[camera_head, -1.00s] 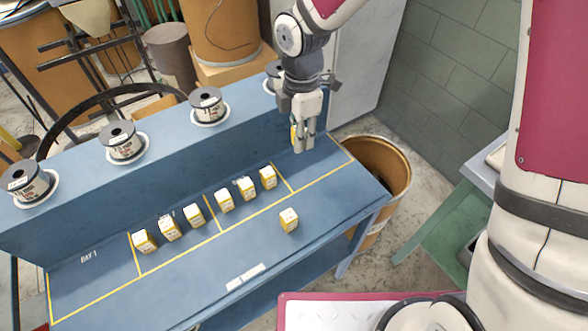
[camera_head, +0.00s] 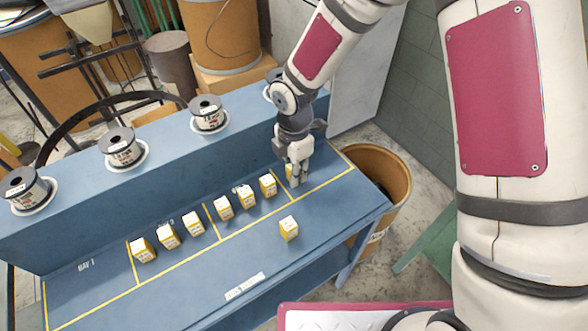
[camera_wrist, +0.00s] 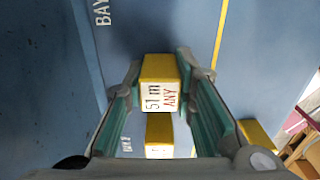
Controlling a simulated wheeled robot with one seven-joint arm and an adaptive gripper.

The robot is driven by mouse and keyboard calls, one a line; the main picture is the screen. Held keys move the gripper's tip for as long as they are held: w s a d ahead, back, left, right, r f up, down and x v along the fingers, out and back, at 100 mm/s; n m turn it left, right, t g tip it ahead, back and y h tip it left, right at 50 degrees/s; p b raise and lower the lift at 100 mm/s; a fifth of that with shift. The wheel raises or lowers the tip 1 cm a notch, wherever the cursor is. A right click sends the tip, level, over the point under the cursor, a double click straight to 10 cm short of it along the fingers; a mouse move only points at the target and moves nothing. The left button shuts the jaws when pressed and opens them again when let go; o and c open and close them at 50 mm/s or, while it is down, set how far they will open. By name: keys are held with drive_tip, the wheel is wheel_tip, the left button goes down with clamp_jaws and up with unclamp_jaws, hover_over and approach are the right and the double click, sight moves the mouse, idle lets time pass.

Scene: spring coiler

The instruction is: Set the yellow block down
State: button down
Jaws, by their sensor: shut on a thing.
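My gripper (camera_head: 297,178) is shut on a yellow block (camera_head: 289,172) in the rightmost marked bay of the blue bench. In the head view the fingers hide most of this block. In the wrist view the block (camera_wrist: 158,92) sits between the fingertips, its white label reading "51 m ANY" facing the camera. The block is low, at or just above the bench top; I cannot tell if it touches. A similar yellow block (camera_wrist: 160,134) shows beyond it in the wrist view.
Several yellow-and-white blocks stand in a row (camera_head: 223,208) in the bays to the left. A single block (camera_head: 289,228) stands in front of the yellow line. Wire spools (camera_head: 207,114) sit on the raised back ledge (camera_head: 175,137). A brown drum (camera_head: 392,165) stands off the right end.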

drive_tip(key=shift+f, duration=0.15)
drive_tip(key=c, duration=1.3)
unclamp_jaws()
drive_tip(key=shift+c, duration=0.2)
wheel_tip(320, 180, up, 12)
drive_tip(key=shift+r+p, duration=0.25)
drive_tip(key=shift+p, duration=0.1)
